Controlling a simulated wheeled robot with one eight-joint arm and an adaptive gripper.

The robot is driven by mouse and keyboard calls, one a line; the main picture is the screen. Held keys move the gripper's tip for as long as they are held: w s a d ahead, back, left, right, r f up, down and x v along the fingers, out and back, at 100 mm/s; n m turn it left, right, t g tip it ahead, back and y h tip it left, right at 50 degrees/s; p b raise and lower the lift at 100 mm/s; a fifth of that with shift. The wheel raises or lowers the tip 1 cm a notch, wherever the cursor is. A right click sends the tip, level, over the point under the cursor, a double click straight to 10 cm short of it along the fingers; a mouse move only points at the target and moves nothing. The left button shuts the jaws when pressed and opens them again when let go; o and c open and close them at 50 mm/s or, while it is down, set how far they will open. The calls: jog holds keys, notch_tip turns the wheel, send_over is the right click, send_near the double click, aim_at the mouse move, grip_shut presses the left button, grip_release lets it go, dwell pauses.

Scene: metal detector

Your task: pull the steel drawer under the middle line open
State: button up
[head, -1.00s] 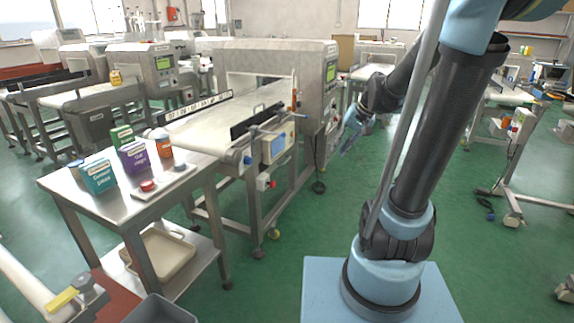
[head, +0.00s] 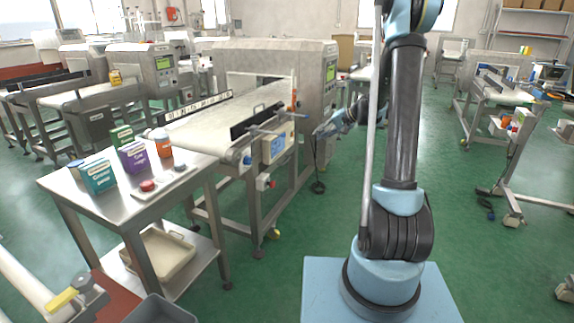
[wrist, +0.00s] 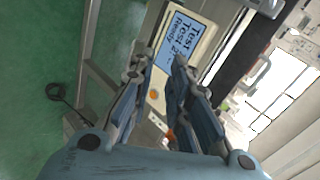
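The middle line is a steel conveyor (head: 215,125) running through a grey metal detector housing (head: 285,58). I cannot make out a steel drawer under it for certain; its right side is partly hidden by my arm. My gripper (head: 322,131) is in front of the line's right side, to the right of the control box (head: 277,146). In the wrist view my gripper (wrist: 160,64) has its two fingers apart with nothing held between them. The control box's lit display (wrist: 180,42) is beyond the fingertips, its text tilted.
A steel table (head: 75,182) with several small boxes and an orange jar (head: 163,146) stands at the left. Another conveyor line (head: 500,92) is at the right. The green floor between it and my arm is clear.

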jog(key=w+a+f+y, duration=0.1)
jog(key=w+f+y, duration=0.1)
jog(key=w+f, duration=0.8)
jog(key=m+t+y, duration=0.2)
jog(key=y, duration=0.1)
send_near(287, 161)
jog(key=x, duration=1)
jog(key=shift+w+a+f, duration=0.15)
jog(key=shift+w+f, duration=0.1)
jog(key=shift+w, duration=0.15)
grip_shut()
